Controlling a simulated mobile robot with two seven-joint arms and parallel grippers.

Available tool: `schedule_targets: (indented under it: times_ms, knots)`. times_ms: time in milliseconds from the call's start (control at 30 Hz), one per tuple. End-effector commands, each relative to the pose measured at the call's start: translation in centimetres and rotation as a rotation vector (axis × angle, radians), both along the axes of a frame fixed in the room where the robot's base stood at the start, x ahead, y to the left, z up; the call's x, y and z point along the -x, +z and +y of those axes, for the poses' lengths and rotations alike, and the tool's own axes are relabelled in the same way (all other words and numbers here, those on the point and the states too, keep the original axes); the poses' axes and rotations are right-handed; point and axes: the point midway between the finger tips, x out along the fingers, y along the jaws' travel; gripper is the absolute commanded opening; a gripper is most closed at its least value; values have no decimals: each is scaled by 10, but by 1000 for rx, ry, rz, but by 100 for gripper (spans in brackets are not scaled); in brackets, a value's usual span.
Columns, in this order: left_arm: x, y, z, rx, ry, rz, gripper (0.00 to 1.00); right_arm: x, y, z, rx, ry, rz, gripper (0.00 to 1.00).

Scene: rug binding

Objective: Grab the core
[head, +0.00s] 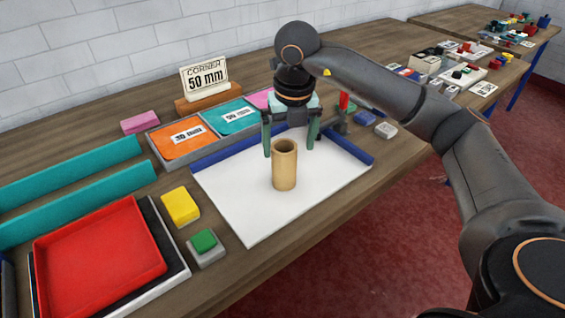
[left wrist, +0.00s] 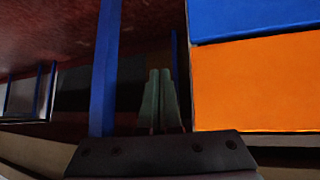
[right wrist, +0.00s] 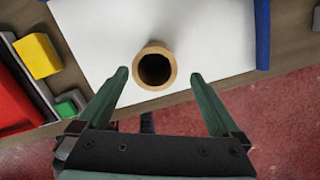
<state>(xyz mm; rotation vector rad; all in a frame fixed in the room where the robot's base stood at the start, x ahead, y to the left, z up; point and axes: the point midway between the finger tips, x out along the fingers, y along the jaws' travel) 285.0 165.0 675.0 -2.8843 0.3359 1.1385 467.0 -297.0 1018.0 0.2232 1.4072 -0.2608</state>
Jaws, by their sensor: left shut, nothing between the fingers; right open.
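The core is a tan, hollow cylinder (head: 284,168) standing upright on a white board (head: 240,205) with blue edging. Its open top (right wrist: 154,68) faces the camera in the right wrist view, where it lies just beyond and between the two fingertips. My right gripper (head: 291,148) points down above the board, its green fingers apart and empty. In the right wrist view my right gripper (right wrist: 157,75) has its fingers on either side of the core's near side, not touching it. My left gripper (left wrist: 158,75) shows in the left wrist view with its fingers together and empty; it is out of the head view.
A red tray (head: 100,255), a yellow block (head: 181,206) and a green block on a grey base (head: 205,243) lie left of the board. A sectioned tray (head: 155,150) and a "CORNER 50 mm" sign (head: 204,78) stand behind. Small items (head: 385,130) lie right.

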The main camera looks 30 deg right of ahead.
Motion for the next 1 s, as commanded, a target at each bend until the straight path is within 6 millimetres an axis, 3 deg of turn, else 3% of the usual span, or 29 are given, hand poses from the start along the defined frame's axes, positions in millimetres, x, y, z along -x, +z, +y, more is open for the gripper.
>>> schedule_targets:
  times_ms: [600, 867, 1000]
  knots:
    - [-3, 6, 2, -1, 3, -12, 0, -15, -70, 2, -1, 0, 2, 100]
    - [-3, 5, 2, -3, 4, -11, 0, -16, -74, 2, 0, 1, -1, 100]
    - [-2, 5, 3, -3, 4, -10, 0, -16, -74, 2, -2, 1, -1, 87]
